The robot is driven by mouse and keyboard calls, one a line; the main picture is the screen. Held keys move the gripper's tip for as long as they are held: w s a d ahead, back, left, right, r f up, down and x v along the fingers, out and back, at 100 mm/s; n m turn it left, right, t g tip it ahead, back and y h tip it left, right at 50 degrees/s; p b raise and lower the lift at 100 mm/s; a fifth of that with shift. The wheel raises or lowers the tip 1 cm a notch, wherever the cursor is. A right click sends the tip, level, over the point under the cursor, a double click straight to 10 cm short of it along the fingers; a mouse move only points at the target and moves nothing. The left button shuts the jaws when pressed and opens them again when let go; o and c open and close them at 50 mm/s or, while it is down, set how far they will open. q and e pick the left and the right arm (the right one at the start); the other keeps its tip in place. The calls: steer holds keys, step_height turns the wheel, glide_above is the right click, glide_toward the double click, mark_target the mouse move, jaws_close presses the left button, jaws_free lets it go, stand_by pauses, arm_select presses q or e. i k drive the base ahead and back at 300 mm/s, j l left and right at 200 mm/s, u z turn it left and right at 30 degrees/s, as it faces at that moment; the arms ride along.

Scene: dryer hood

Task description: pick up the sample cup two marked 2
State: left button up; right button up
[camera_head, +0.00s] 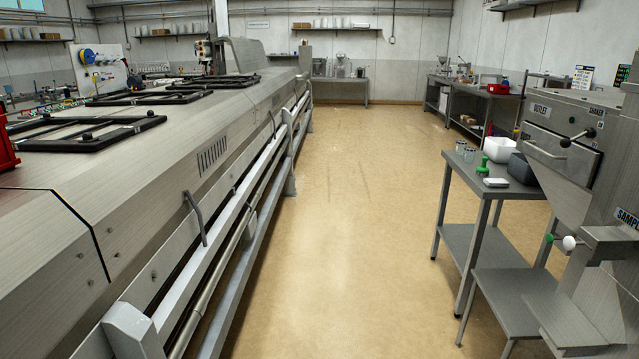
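Two small, clear-looking cups stand at the left back part of a grey metal side table (458,166) on the right of the head view. One cup (460,146) is slightly left and farther back, the other cup (469,154) is just right of it. They are too small for any number on them to be read, so I cannot tell which is marked 2. Neither of my grippers is in view.
On the same table are a green handled tool (483,166), a small white block (496,182), a white tub (499,149) and a dark grey bin (522,168). A hood machine (565,150) stands at right. A long dryer (150,190) lines the left. The floor (350,220) between is clear.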

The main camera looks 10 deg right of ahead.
mark_target(469, 152)
steer(key=i+z, duration=0.1)
steer(key=i, duration=0.6)
steer(key=i+j+z, duration=0.1)
steer(key=i, duration=0.55)
steer(key=i+j+z, duration=0.15)
steer(key=i, duration=0.5)
steer(key=j, duration=0.1)
